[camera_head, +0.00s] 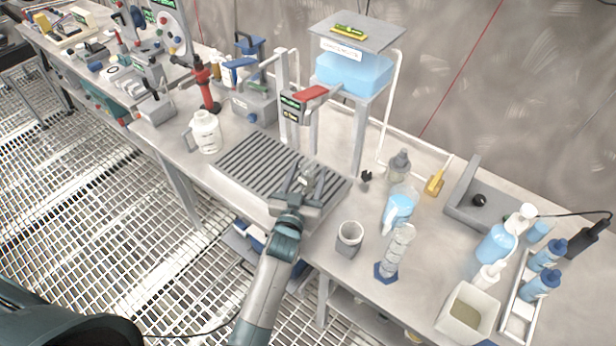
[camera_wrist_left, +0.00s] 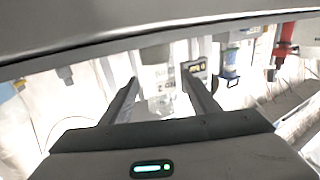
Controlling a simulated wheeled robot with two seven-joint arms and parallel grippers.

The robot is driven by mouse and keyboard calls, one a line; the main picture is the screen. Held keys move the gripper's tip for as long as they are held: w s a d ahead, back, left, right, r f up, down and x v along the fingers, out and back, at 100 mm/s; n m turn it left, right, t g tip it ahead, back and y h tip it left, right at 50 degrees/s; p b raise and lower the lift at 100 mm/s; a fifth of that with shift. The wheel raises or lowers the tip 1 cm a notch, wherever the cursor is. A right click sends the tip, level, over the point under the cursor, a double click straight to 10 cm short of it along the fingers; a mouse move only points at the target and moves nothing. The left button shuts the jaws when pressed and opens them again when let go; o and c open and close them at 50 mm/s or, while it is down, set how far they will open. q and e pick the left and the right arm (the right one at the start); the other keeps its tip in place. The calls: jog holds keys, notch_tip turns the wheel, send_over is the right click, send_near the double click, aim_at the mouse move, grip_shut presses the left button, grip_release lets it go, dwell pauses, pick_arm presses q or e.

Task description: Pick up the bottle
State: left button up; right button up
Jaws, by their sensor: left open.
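My left gripper (camera_head: 306,182) is over the right part of the grey slatted tray (camera_head: 262,168) on the bench. In the left wrist view its two fingers (camera_wrist_left: 163,84) are apart. A pale, partly see-through shape shows between and beyond them, too washed out to name. Several bottles stand on the bench. A white bottle (camera_head: 206,132) with a side handle stands upright left of the tray, apart from the gripper. A small grey-capped clear bottle (camera_head: 399,166) stands right of it. Blue-and-white bottles (camera_head: 494,246) stand at the far right. My right gripper is out of view.
A raised stand holds a blue tank (camera_head: 354,72) behind the tray. A grey cup (camera_head: 349,238), a clear cylinder (camera_head: 395,252) and a blue-filled jug (camera_head: 400,204) stand close to the right. A red stand (camera_head: 205,86) is at the back left.

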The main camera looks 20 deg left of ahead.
pick_arm(q)
jog(key=c, duration=1.2)
jog(key=shift+c, duration=0.2)
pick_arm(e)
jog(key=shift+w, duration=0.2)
pick_arm(q)
jog(key=shift+r, duration=0.1)
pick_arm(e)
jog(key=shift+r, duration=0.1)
